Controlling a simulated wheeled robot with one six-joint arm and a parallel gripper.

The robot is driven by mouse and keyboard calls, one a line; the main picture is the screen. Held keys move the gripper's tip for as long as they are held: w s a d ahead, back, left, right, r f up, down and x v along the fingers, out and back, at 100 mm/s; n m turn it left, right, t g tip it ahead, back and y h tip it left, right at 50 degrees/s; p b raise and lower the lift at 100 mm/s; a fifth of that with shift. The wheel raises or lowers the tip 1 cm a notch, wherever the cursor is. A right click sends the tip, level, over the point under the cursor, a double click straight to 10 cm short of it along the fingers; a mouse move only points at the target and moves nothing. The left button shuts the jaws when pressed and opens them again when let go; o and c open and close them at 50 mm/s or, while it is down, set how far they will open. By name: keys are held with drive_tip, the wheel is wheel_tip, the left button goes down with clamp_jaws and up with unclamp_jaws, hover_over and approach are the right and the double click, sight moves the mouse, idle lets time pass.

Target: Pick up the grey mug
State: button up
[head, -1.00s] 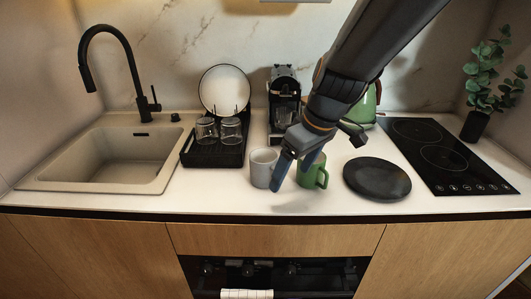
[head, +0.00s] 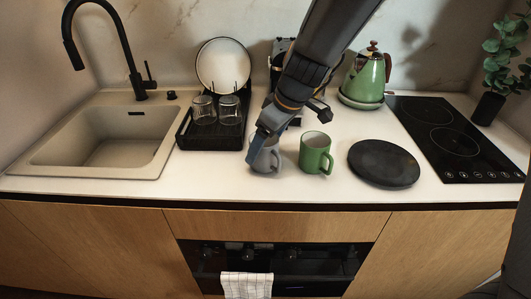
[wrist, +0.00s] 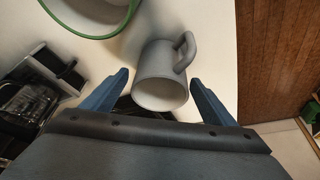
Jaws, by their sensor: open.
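The grey mug (head: 268,160) stands upright on the white counter, to the left of the green mug (head: 315,152). My gripper (head: 258,150) is over the grey mug and partly hides it in the head view. In the wrist view the grey mug (wrist: 161,88) shows between the two blue fingers of my open gripper (wrist: 158,80), with its rim towards the camera and its handle at upper right. I cannot tell whether a finger touches it. Part of the green mug (wrist: 98,30) shows at upper left there.
A black dish rack (head: 212,138) with glasses and a plate stands to the left, beside the sink (head: 95,150). A black round plate (head: 383,163) lies to the right. A green kettle (head: 365,78) and a coffee machine, partly hidden by my arm, stand behind.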

drive_tip(key=shift+x, duration=1.5)
drive_tip(key=shift+a+r, duration=0.1)
drive_tip(key=c, duration=1.4)
